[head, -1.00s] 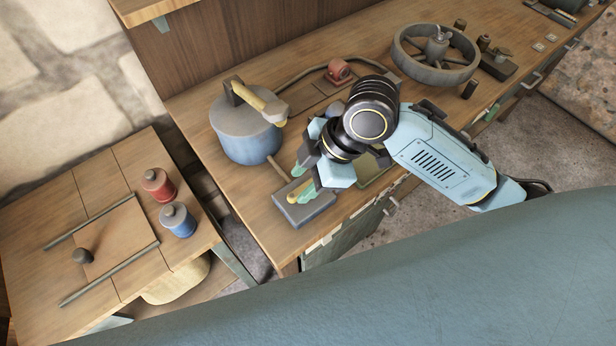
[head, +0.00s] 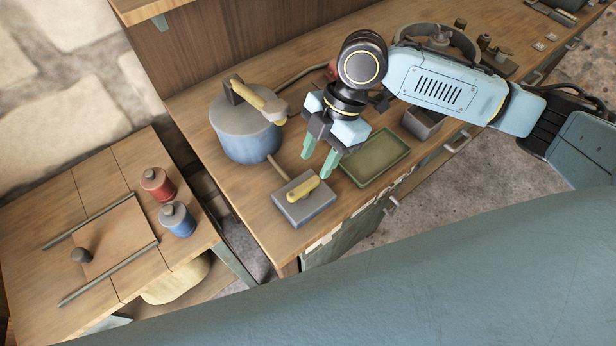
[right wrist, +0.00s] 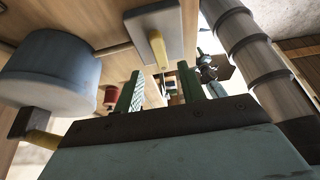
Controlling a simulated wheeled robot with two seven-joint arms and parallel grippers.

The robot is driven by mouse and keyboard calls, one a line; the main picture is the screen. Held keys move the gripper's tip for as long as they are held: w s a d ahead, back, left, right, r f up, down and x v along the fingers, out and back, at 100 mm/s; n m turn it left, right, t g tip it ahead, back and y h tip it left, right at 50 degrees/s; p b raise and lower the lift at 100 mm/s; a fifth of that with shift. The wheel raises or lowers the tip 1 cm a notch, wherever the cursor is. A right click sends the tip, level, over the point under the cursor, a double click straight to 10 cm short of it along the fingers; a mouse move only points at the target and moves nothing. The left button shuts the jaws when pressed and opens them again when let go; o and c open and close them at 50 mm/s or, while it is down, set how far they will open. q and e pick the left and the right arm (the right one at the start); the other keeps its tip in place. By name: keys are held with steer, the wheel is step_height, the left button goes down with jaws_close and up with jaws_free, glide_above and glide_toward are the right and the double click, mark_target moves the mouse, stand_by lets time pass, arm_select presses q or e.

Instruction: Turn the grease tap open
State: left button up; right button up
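The grease tap is a flat grey block (head: 318,209) with a yellow handle (head: 303,190) on top, near the bench's front left corner. The handle lies slantwise across the block. A thin pipe (head: 278,167) runs from the block to a blue-grey drum (head: 250,140) with its own yellow lever (head: 262,101). My right gripper (head: 317,167) is open and empty, up and to the right of the handle and apart from it. In the right wrist view the block (right wrist: 138,22) and handle (right wrist: 158,50) show beyond the open fingers. My left gripper is out of view.
A green tray (head: 376,158) lies right of the block, with a grey box (head: 424,122) behind it. A spoked wheel (head: 437,38) is partly hidden by my right arm. The lower left table holds red (head: 158,184) and blue (head: 178,220) canisters.

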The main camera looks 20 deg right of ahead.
mark_target(306, 185)
steer(key=x, duration=0.6)
steer(key=shift+a+f, duration=0.15)
steer(key=shift+f, duration=0.2)
jaws_close()
